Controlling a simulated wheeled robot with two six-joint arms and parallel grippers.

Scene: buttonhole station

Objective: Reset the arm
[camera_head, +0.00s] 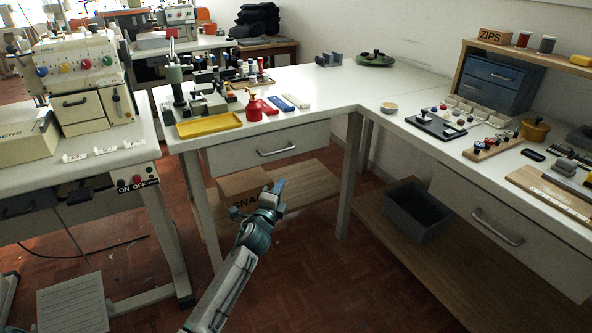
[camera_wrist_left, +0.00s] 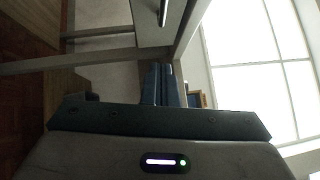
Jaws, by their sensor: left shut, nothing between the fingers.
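My left gripper (camera_head: 276,188) shows in the head view, held out in front of the white corner workbench (camera_head: 315,84) and below its top. Its fingers are together and hold nothing. In the left wrist view the two closed fingers (camera_wrist_left: 161,86) point toward the bench's underside and legs. My right gripper is in neither view.
A closed drawer (camera_head: 270,146) is just beyond the gripper. A cardboard box (camera_head: 243,184) stands on the lower shelf behind it, partly covered. A grey bin (camera_head: 417,212) sits on the right lower shelf. A sewing machine table stands at left.

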